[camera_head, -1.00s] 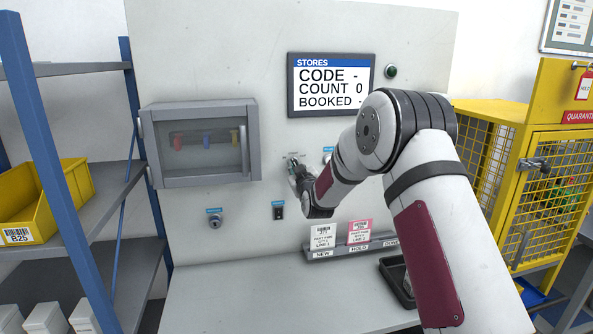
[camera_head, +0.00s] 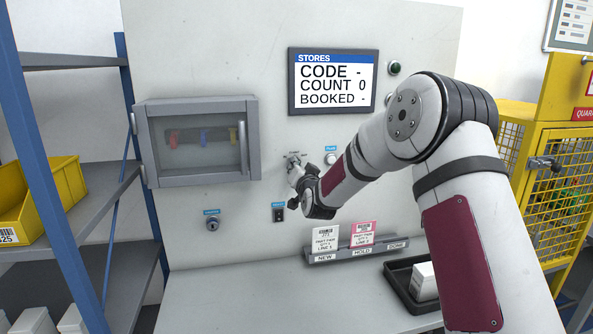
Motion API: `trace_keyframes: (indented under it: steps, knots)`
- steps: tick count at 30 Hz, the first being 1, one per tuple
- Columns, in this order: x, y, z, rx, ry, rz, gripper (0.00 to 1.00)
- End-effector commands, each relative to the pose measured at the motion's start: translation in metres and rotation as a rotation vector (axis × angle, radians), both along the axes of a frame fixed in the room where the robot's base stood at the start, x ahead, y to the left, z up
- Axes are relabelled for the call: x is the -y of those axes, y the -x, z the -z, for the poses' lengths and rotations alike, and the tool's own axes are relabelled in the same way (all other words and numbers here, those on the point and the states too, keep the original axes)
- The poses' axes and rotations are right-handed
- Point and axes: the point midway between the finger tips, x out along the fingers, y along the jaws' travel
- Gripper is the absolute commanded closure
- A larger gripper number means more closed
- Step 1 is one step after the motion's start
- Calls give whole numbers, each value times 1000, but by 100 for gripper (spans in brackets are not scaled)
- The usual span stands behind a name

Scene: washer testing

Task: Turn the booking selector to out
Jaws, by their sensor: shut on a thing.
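The booking selector (camera_head: 291,158) is on the grey panel, below the screen and right of the glass-fronted cabinet. My gripper (camera_head: 294,166) is at the selector, shut on it. The gripper and wrist hide most of the knob, so I cannot tell which way it points. The stores screen (camera_head: 332,81) reads CODE -, COUNT 0, BOOKED -.
A glass-fronted cabinet (camera_head: 197,141) is left of my gripper. A key switch (camera_head: 213,224), a black rocker switch (camera_head: 279,214) and a white button (camera_head: 330,158) are nearby. Below are a card rack (camera_head: 355,253) and a black tray (camera_head: 396,283). The bench is clear at left.

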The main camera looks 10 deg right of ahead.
Motion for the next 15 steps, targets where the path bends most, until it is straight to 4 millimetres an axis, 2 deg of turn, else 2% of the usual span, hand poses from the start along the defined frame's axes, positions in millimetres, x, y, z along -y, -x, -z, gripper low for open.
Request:
trace_keyframes:
  steps: [6,15]
  knots:
    - [0,0,0,-1,-197,1,100]
    - [0,0,0,-1,-405,2,100]
